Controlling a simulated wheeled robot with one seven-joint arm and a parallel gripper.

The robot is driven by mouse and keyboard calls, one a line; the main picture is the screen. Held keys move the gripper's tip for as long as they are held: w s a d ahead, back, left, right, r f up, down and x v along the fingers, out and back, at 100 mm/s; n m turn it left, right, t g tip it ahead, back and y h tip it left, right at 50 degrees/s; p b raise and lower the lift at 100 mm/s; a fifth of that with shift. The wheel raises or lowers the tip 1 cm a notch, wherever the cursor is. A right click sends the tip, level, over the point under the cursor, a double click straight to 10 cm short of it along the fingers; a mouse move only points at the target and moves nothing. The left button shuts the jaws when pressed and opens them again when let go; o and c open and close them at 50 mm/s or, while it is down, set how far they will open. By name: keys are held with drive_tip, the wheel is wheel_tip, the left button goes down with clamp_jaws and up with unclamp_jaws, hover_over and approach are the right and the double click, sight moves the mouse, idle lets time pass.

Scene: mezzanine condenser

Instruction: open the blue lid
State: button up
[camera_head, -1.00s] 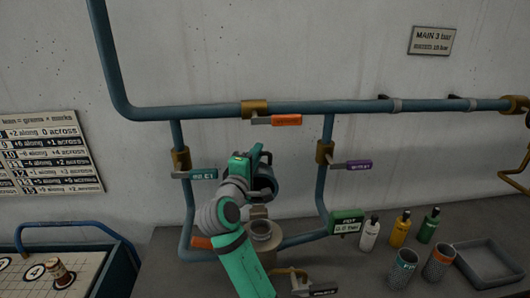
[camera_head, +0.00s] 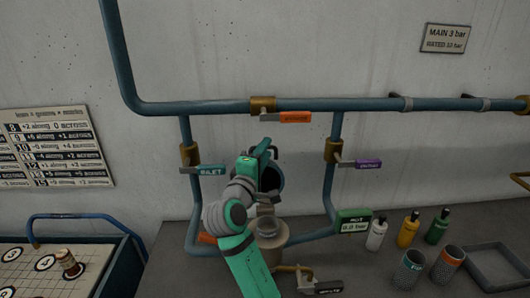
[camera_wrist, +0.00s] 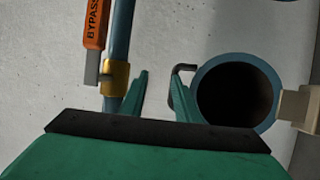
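The blue lid (camera_wrist: 203,78) shows in the wrist view as a round blue rim around a dark hollow, right of my fingers. In the head view the lid (camera_head: 270,179) stands raised, tipped up above the open-topped tan vessel (camera_head: 270,242). A dark bent handle (camera_wrist: 187,67) is on the lid's left side, by my right finger. My gripper (camera_wrist: 160,88) is open, its green fingers apart with bare wall showing between them. In the head view my gripper (camera_head: 261,152) is beside the lid's upper edge. Whether a finger touches the handle is unclear.
Blue pipes run around the vessel, with an orange bypass valve handle (camera_head: 295,117), a teal inlet handle (camera_head: 210,170) and a purple handle (camera_head: 367,164). A green gauge (camera_head: 353,222), bottles (camera_head: 408,231), cups (camera_head: 447,266) and a grey tray (camera_head: 497,247) are at right.

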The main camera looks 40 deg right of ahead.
drive_tip(key=v, duration=1)
drive_tip(key=shift+s+a, duration=0.2)
drive_tip(key=shift+a, duration=0.05)
